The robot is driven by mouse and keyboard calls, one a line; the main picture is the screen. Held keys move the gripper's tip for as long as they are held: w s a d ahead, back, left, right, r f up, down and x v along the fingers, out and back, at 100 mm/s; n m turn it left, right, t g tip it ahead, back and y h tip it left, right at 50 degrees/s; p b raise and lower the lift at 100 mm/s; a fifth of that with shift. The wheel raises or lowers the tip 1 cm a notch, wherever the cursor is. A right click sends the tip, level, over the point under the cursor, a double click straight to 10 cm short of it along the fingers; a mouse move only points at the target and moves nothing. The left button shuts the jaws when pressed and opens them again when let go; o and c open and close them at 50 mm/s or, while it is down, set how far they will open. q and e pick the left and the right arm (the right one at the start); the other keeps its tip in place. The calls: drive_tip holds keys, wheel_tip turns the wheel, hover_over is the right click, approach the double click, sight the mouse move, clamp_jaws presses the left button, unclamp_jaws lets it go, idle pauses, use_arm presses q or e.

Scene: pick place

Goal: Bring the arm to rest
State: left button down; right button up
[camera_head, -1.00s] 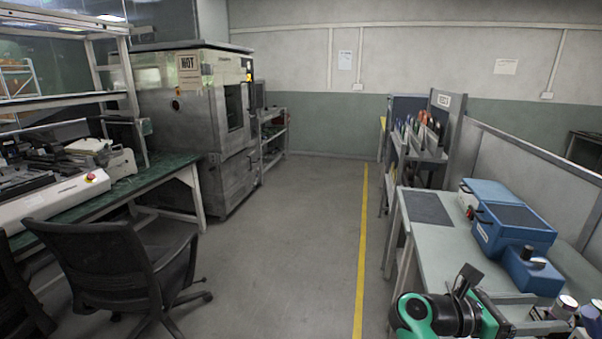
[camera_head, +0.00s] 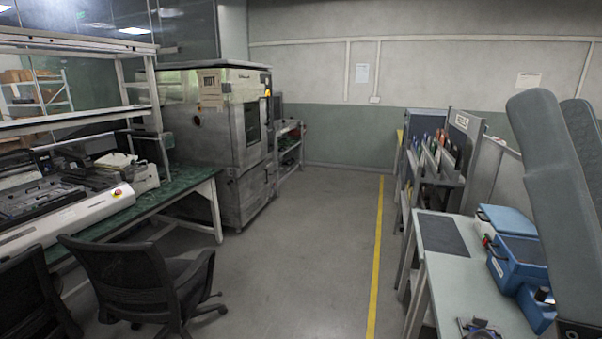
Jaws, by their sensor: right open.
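My left gripper is not in view.
A rack of tools (camera_head: 435,165) stands behind the bench. A small object (camera_head: 480,327) lies at the bench's near edge. At left are a black chair (camera_head: 130,275), a green-topped table (camera_head: 175,187) and a metal oven cabinet (camera_head: 215,130). The middle floor is clear.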

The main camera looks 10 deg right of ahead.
drive_tip(key=w+f+n+g+h, duration=0.1)
drive_tip(key=w+f+g+h, duration=0.1)
drive_tip(key=w+f, duration=0.15)
wheel_tip(320, 180, up, 39)
drive_tip(key=p, duration=3.8)
drive_tip(key=shift+d+y, duration=0.15)
drive_tip(key=shift+y, duration=0.25)
drive_tip(key=shift+d+f+h, duration=0.1)
drive_tip(key=shift+h, duration=0.2)
